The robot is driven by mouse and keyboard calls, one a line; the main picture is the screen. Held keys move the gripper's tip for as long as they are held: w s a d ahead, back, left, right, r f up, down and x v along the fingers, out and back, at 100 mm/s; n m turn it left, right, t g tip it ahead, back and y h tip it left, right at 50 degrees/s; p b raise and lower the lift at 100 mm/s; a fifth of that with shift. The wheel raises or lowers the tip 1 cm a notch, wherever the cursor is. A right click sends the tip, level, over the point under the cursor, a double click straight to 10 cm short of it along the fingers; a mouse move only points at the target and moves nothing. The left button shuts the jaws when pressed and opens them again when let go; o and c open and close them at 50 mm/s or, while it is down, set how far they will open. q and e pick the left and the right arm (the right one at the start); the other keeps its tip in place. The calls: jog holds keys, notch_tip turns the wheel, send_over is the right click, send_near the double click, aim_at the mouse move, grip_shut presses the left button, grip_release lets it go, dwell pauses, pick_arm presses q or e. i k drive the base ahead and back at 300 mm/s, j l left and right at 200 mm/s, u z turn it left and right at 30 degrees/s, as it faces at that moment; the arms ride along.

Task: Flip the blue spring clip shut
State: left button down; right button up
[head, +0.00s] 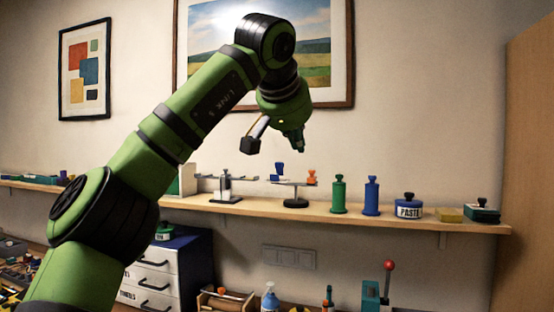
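I cannot pick out the blue spring clip in the head view. My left arm rises from the lower left, bends at the top, and points its gripper (275,146) down in front of the wall picture. Two separated finger parts show, a pale one with a black end at left and a green one with a dark tip at right. Bare wall shows between them, so it looks open and empty. It hangs above the shelf, apart from everything on it. My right gripper is not in view.
A wooden wall shelf (340,212) carries a balance stand (296,202), a green bottle (337,194), a blue bottle (371,196) and a paste jar (409,208). A drawer cabinet (171,270) stands below. A red-knobbed lever tool (388,266) and a spray bottle (270,298) stand at the bottom.

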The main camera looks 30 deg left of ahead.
aim_at(279, 165)
jog(key=i+j, duration=1.15)
jog(key=j, duration=0.15)
